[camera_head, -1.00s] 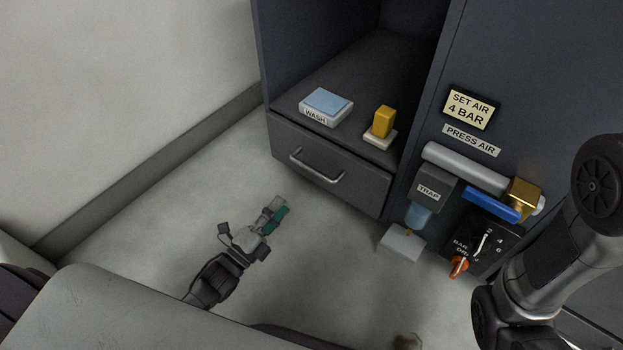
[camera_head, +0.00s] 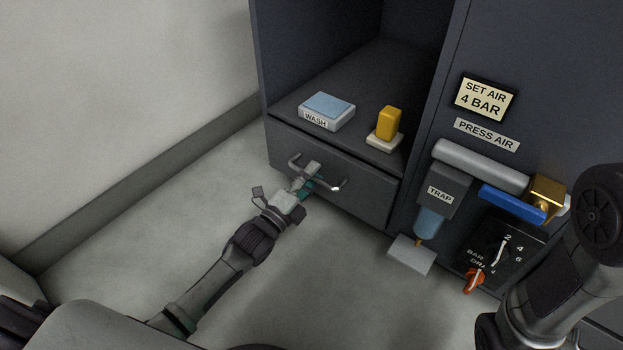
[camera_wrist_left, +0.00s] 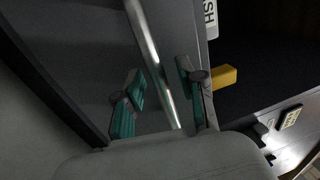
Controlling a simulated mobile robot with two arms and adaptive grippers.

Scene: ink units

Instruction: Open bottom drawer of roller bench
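The bottom drawer (camera_head: 365,193) is a dark grey front under the open bay, and it looks shut. Its curved metal handle (camera_head: 337,187) is partly hidden by my left gripper (camera_head: 311,177), which is at the handle's middle. In the left wrist view the handle bar (camera_wrist_left: 152,58) runs between the two teal-padded fingers of my left gripper (camera_wrist_left: 163,84). The fingers are apart, with a gap visible on both sides of the bar. My right gripper is out of view; only part of my right arm shows at the right.
A WASH box (camera_head: 327,112) and a yellow block (camera_head: 389,124) on a pale base stand on the shelf above the drawer. To the right are the TRAP unit (camera_head: 446,195), a blue lever (camera_head: 513,203) and an orange knob (camera_head: 474,281). The floor before the drawer is clear.

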